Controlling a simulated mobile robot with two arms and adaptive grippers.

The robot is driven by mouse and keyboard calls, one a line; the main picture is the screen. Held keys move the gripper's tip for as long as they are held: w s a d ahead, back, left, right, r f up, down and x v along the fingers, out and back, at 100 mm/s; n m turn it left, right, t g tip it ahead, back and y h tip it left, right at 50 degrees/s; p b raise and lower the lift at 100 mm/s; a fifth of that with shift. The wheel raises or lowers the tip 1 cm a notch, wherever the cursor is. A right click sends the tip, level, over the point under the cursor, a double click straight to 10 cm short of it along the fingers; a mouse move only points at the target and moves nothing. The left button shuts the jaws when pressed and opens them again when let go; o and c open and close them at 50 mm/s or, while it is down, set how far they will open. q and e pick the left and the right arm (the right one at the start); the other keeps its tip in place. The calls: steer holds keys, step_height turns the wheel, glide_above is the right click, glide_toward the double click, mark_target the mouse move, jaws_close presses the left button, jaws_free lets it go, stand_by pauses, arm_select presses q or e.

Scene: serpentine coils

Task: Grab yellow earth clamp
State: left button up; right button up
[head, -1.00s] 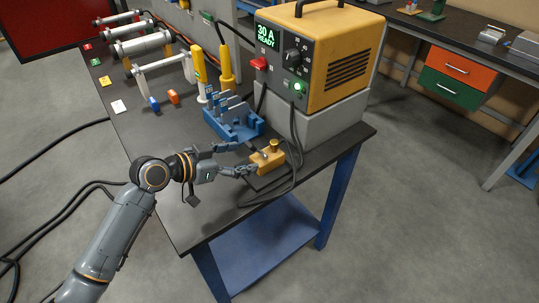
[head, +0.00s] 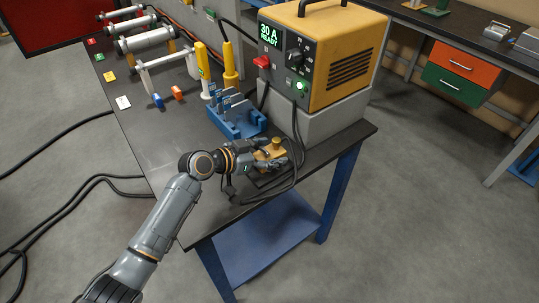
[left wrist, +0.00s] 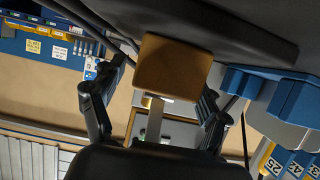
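The yellow earth clamp (head: 268,154), a block with a brass knob on top, lies near the front right corner of the dark bench, beside the power unit. My left gripper (head: 283,153) reaches it from the left, low over the bench, with its fingers on either side of the clamp. In the left wrist view the clamp (left wrist: 172,66) sits between the two spread fingers, with a small gap showing at the left finger. Contact on the right side is unclear. The fingers partly hide the clamp in the head view. My right gripper is not in view.
The yellow power unit (head: 330,60) stands on a grey block (head: 325,120) behind the clamp. A blue slotted holder (head: 238,122) is just behind my gripper. Black cables (head: 296,150) run down close to the clamp. The bench's front left part is clear.

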arm_select(q)
jaws_close()
steer(key=shift+r, duration=0.15)
steer(key=shift+r, duration=0.1)
